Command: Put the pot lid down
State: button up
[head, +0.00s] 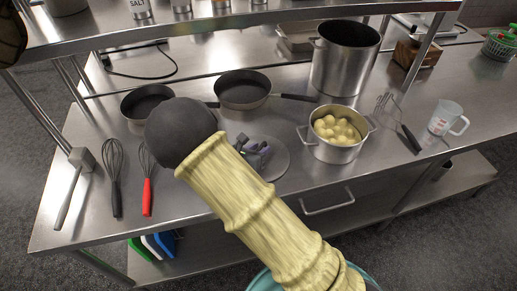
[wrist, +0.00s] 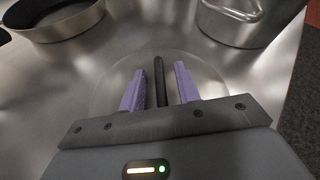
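The round, greyish pot lid (head: 279,168) appears to lie flat on the steel counter, just left of the pot (head: 335,154) full of pale yellow potatoes. My gripper (head: 258,150) is over the lid, partly hidden by my arm in the head view. In the wrist view, the purple fingers of my gripper (wrist: 160,85) stand apart on either side of the lid's dark bar handle (wrist: 159,78). A gap shows on both sides of the handle. The lid's faint rim (wrist: 219,76) spreads around the fingers.
Two frying pans (head: 242,90) sit behind the lid, and a tall stockpot (head: 344,62) stands at the back. Whisks (head: 114,171) and a mallet (head: 75,187) lie at left. A measuring jug (head: 444,118) stands at right. The counter's front edge (head: 110,238) is close.

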jog(key=b+v, duration=0.1)
jog(key=v, duration=1.1)
jog(key=shift+d, duration=0.1)
dwell(0.6)
jog(key=d+m+g, duration=0.1)
jog(key=d+m, duration=0.1)
jog(key=d, duration=0.1)
jog(key=s+d+m+g, duration=0.1)
jog(key=d+m+g, duration=0.1)
jog(key=d, duration=0.1)
jog(key=d+m+g+h, duration=0.1)
jog(key=d+m+g, duration=0.1)
jog(key=d, duration=0.1)
jog(key=shift+s+d+f+m, duration=0.15)
jog(key=shift+s+f+m, duration=0.1)
jog(key=shift+s+m, duration=0.15)
jog(key=s+d+r+m+g+y, duration=0.1)
jog(key=d+m, duration=0.5)
jog(key=m, duration=0.6)
jog(key=s+d+r+m+g+y, duration=0.2)
jog(key=s+d+m+y, duration=0.4)
jog(key=m, duration=0.7)
jog(key=shift+s+d+r+g+y, duration=0.2)
jog(key=shift+d+r+g+y, duration=0.15)
jog(key=shift+r+y, duration=0.4)
